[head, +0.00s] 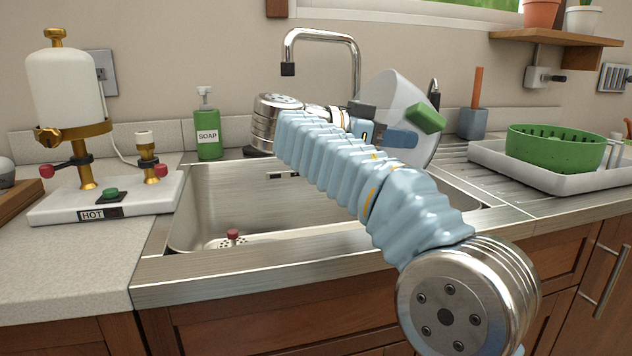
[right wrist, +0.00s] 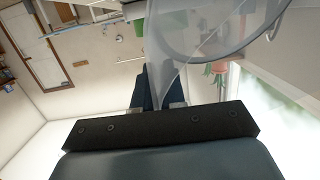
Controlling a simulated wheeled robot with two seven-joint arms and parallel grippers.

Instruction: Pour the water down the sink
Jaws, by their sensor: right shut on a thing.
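A clear, see-through vessel (head: 396,90) is tilted over the back right part of the steel sink (head: 205,208). My right gripper (head: 385,122) is shut on it; the arm crosses in front and hides part of the vessel and basin. In the right wrist view the clear vessel (right wrist: 210,28) fills the top, with a narrow part running down between my fingers (right wrist: 160,92). I cannot tell how much water is inside, and no stream shows. A green block (head: 427,118) overlaps the vessel; I cannot tell whether it is attached. My left gripper is not in view.
The tap (head: 322,36) arches behind the sink. A red-topped plug (head: 233,235) sits at the drain. A soap bottle (head: 208,130) and a hot-water dispenser (head: 66,90) stand left. A green colander (head: 556,148) in a white tray (head: 520,172) is right.

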